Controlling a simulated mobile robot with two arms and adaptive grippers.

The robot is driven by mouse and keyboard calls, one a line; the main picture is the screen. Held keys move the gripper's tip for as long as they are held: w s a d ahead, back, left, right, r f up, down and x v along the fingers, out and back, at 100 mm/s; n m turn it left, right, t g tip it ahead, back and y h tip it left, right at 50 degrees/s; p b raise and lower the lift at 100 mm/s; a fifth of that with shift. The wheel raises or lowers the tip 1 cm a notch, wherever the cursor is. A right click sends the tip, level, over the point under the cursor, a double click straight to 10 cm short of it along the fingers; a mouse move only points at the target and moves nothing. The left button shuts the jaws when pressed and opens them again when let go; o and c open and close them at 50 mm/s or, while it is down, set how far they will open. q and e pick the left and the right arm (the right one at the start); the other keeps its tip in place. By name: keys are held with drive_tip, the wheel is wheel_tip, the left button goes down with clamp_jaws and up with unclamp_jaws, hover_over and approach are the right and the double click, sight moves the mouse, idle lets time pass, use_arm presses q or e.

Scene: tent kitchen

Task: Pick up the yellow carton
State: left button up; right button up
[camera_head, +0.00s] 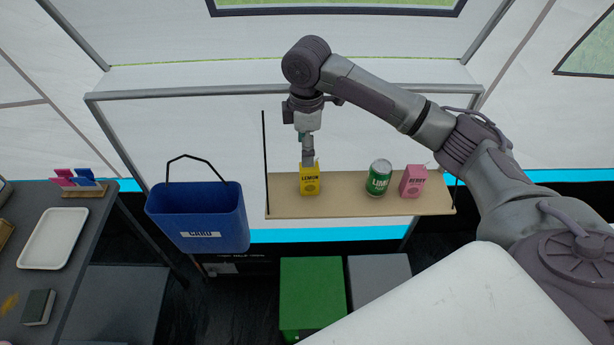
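The yellow carton (310,182), labelled LEMON, stands upright at the left part of a hanging wooden shelf (350,204). My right gripper (308,160) comes down from above, with its fingertips at the carton's top. It shows narrow and edge-on, and the fingertips overlap the carton's upper edge in the picture. I cannot tell whether the fingers are around the carton, touching it or closed. My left gripper is not in view.
A green LIME can (378,178) and a pink BERRY carton (413,181) stand on the shelf's right part. A blue CARD bin (198,218) hangs left of the shelf. A grey table with a white tray (54,238) is far left. A green box (312,294) is below.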

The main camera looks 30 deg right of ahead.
sight(309, 174)
drive_tip(key=f, duration=0.2)
drive_tip(key=d+f, duration=0.1)
drive_tip(key=f, duration=0.1)
drive_tip(key=d+f+p, duration=0.1)
drive_tip(key=f, duration=0.1)
drive_tip(key=shift+w, duration=0.35)
drive_tip(key=f, duration=0.2)
drive_tip(key=f+p, duration=0.1)
drive_tip(key=f, duration=0.1)
drive_tip(key=shift+a, duration=0.3)
drive_tip(key=shift+f, duration=0.6)
drive_tip(key=c, duration=0.9)
